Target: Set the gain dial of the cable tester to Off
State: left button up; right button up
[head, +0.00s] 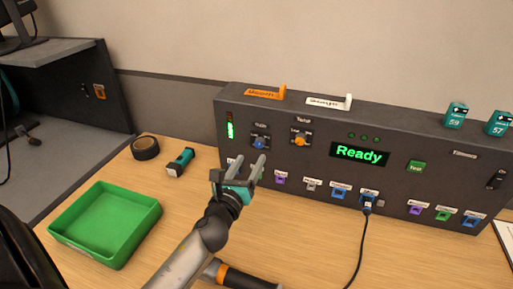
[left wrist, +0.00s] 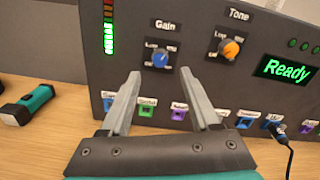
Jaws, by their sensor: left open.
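The cable tester (head: 310,180) is a long dark grey panel box at the back of the table; its screen (left wrist: 288,70) reads "Ready". The gain dial is a small blue knob (head: 260,143) under the "Gain" label, left of the orange tone dial (head: 300,140). In the left wrist view the gain dial (left wrist: 160,60) shows just beyond and between the fingertips. Its setting is too small to read surely. My left gripper (head: 248,163) is open and empty, pointing at the panel below the gain dial, apparently apart from it. My right gripper is not in view.
A row of coloured ports (head: 312,186) runs along the panel's bottom; a black cable (head: 364,225) is plugged into one. A green tray (head: 105,225), tape roll (head: 146,148) and teal-black torch (head: 180,161) lie left. An orange-black handle (head: 240,276) lies at the front.

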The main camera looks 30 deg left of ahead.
aim_at(258, 145)
pick_arm(q)
jog(key=shift+x, duration=3.15)
grip_shut()
